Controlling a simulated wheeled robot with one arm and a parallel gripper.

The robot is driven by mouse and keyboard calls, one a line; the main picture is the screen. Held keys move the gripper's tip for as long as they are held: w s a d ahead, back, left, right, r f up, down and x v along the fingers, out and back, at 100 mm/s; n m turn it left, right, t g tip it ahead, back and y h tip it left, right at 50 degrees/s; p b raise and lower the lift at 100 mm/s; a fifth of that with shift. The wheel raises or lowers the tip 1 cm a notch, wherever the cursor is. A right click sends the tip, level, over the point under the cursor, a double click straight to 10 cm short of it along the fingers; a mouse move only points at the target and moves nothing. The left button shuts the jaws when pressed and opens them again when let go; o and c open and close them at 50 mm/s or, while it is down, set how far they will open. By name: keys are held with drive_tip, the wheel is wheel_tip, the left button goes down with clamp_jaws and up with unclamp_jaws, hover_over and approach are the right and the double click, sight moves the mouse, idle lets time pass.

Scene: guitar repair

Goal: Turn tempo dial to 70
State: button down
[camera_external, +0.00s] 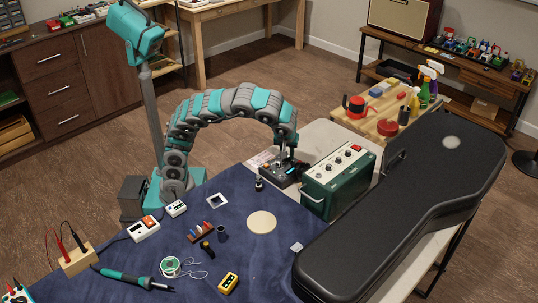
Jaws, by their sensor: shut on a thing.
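A black box with small knobs (290,178) lies on the bench left of a green box. My gripper (283,160) points down at its top from the end of my arched arm. The gripper is shut on a small dial on this box, though the fingers hide the dial. Which number the dial points to is too small to read.
The green box (330,195) with knobs stands close to the right of my gripper. A large black guitar case (425,190) lies farther right.

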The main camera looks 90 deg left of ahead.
drive_tip(key=shift+w+n, duration=0.1)
drive_tip(key=shift+n, duration=0.3)
drive_tip(key=c, duration=0.7)
unclamp_jaws()
